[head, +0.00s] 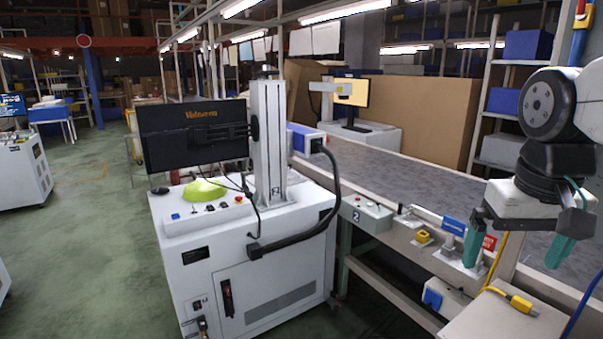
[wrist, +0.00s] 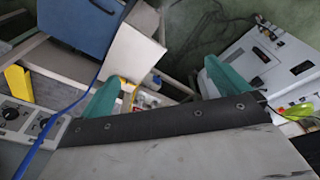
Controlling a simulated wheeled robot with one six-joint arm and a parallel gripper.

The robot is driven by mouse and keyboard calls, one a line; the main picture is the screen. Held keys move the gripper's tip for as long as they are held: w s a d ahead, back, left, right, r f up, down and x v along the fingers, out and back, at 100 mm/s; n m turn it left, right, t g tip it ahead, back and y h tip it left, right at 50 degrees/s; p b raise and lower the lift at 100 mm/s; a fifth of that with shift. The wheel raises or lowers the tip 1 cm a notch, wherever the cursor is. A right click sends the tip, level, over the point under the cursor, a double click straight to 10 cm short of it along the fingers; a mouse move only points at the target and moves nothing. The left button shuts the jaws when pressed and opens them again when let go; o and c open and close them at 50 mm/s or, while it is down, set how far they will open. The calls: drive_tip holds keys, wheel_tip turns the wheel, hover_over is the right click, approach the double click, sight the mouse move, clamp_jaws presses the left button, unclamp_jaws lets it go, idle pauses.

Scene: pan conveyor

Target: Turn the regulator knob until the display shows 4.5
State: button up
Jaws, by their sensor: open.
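My gripper (head: 513,256) is open and empty, with its two teal fingers pointing down above the right part of the conveyor's front side. In the wrist view my gripper (wrist: 165,88) shows its fingers wide apart with nothing between them. A pale panel (wrist: 28,138) at the left edge of the wrist view carries dark round knobs (wrist: 45,124). It is outside the fingers, to their left. I cannot tell which knob is the regulator. No display with a readable number shows in either view.
The conveyor (head: 400,170) runs behind my gripper. A grey control box (head: 366,214), a yellow part (head: 423,237) and a yellow-ended cable (head: 521,303) sit along its front. A white machine cabinet (head: 262,260) with a dark monitor (head: 195,135) stands left. The green floor is open farther left.

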drive_tip(key=s+a+f+n, duration=0.2)
drive_tip(key=s+a+f, duration=0.4)
drive_tip(key=s+f, duration=0.1)
drive_tip(key=shift+g+y, duration=0.3)
drive_tip(key=shift+y, duration=0.1)
drive_tip(key=shift+s+a+r, duration=0.1)
drive_tip(key=shift+a, duration=0.05)
drive_tip(key=c, duration=0.3)
drive_tip(key=shift+a+n, duration=0.1)
drive_tip(key=shift+n, duration=0.2)
drive_tip(key=c, duration=0.6)
drive_tip(key=w+d+r+n+t+h, duration=0.1)
drive_tip(key=w+d+r+n+h, duration=0.4)
drive_tip(key=d+r, duration=0.5)
drive_tip(key=w+d+r+n+t+h, duration=0.2)
drive_tip(key=w+d+r+n+h, duration=0.4)
drive_tip(key=d, duration=1.2)
drive_tip(key=w+d+r+n+t+h, duration=0.1)
drive_tip(key=w+d+r+n+h, duration=0.5)
drive_tip(key=w+d+r+n, duration=0.4)
drive_tip(key=shift+w+d+r+t, duration=0.2)
drive_tip(key=shift+w+d+r, duration=0.05)
drive_tip(key=shift+d+r, duration=0.95)
drive_tip(key=shift+w+d+r+t, duration=0.2)
drive_tip(key=shift+d+r, duration=0.75)
drive_tip(key=shift+r, duration=0.4)
drive_tip(key=shift+w+d, duration=0.15)
drive_tip(key=shift+d, duration=0.3)
